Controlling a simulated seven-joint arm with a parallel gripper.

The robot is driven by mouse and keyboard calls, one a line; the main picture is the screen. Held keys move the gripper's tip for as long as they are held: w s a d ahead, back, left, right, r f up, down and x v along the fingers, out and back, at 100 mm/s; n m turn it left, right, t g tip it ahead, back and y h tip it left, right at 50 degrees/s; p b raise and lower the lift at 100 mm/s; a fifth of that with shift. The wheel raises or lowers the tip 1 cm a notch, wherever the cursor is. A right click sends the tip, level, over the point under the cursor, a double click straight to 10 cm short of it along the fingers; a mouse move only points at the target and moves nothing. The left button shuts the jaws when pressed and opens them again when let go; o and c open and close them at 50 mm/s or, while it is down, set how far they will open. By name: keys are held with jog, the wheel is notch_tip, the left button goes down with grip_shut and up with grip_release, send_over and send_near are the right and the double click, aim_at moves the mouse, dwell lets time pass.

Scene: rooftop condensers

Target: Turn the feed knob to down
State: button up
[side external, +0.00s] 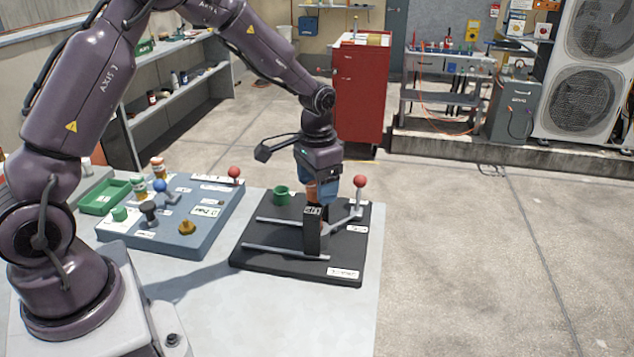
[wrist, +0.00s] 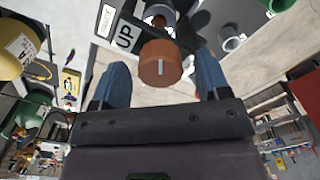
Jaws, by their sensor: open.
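An orange-brown round knob (wrist: 160,68) with a white pointer line shows in the wrist view. The line runs nearly straight up and down in that picture. A white label reading "UP" (wrist: 124,38) is beside it at the upper left. My gripper (wrist: 163,60) is open, with one blue finger on each side of the knob and a visible gap on both sides. In the side external view my gripper (side external: 322,187) points down around the knob (side external: 311,193), which sits by a dark upright post (side external: 312,240) on a black board. The knob is partly hidden there by a finger.
The black board (side external: 258,262) also carries grey rails, a green cup (side external: 282,195) and a red-balled lever (side external: 359,183) close right of my gripper. A blue-grey panel (side external: 200,240) with several controls stands to the left. Open floor lies at right.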

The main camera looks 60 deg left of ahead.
notch_tip(320, 180, up, 13)
dwell(0.5)
jog(key=shift+d, duration=0.1)
